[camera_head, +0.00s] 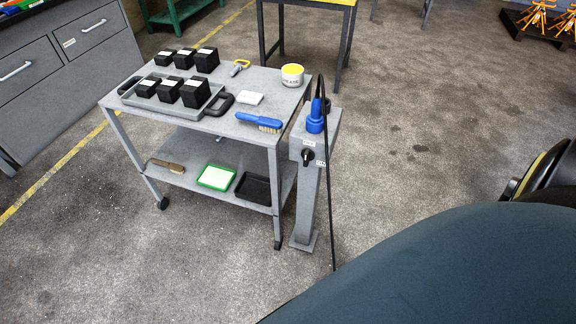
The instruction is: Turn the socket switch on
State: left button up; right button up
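A grey socket post (304,205) stands on the floor at the right end of the trolley. A blue plug (315,117) sits upright on its top, with a black cable (329,200) running down to the floor in front. The black rotary switch (307,157) is on the post's front face, between a small white label above and another to its right. The label text and the switch's exact setting are too small to read. Neither of my grippers is in view.
A grey trolley (215,118) beside the post carries black boxes, a blue brush (258,121) and a tub (292,75). A large dark teal curved surface (450,270) fills the lower right. Open floor (430,120) lies right of the post.

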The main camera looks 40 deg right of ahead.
aim_at(308, 156)
jog(key=u, duration=0.95)
jog(key=k, duration=0.1)
jog(key=z, duration=2.1)
jog(key=i, duration=1)
jog(key=z, duration=2)
jog(key=k, duration=1.3)
jog(key=u, duration=1.7)
jog(key=i, duration=0.5)
jog(key=u, duration=0.1)
